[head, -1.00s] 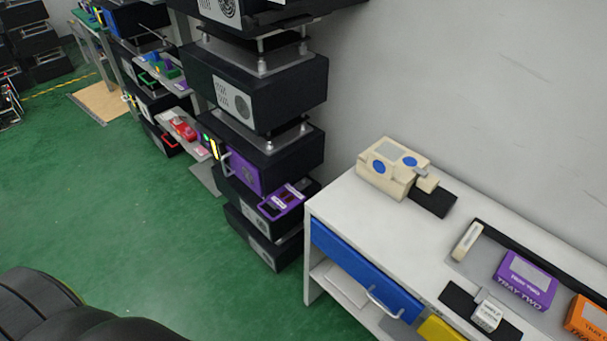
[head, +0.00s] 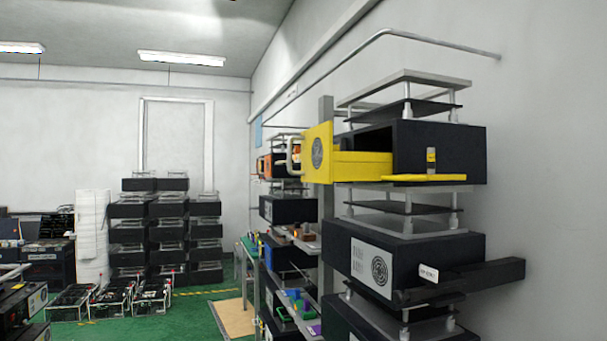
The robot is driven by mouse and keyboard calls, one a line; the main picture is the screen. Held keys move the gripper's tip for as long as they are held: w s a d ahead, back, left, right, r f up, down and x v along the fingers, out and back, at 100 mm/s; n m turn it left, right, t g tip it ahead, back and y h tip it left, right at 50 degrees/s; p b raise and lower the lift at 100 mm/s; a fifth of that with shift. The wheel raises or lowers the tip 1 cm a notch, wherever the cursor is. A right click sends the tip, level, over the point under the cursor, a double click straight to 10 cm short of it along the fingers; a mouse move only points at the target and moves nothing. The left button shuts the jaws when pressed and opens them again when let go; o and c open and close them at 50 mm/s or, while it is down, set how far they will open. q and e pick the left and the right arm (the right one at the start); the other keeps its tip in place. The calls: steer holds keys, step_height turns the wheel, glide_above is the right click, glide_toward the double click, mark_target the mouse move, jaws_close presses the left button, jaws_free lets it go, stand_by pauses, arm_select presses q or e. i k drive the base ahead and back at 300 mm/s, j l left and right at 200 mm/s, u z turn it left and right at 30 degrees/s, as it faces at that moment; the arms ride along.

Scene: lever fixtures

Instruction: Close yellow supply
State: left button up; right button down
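The yellow supply (head: 362,164) is a yellow drawer-like unit in the upper right of the head view. It sticks out to the left from its black housing (head: 440,150), so it stands open. Its yellow front plate (head: 318,152) has a round dark grille and a pale handle (head: 293,155) on the left side. A small yellow and grey part (head: 431,160) stands on a flat yellow ledge (head: 425,178) at the side of the housing. Neither of my grippers is in view.
Below is another black unit (head: 370,265) with a dark bar (head: 470,282) bearing a white label. Further racks (head: 285,210) stand behind to the left. Black stacks (head: 165,235) stand at the back. Green floor (head: 190,320) is clear at lower middle.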

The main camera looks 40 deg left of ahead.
mark_target(321, 164)
steer(key=u, duration=1.2)
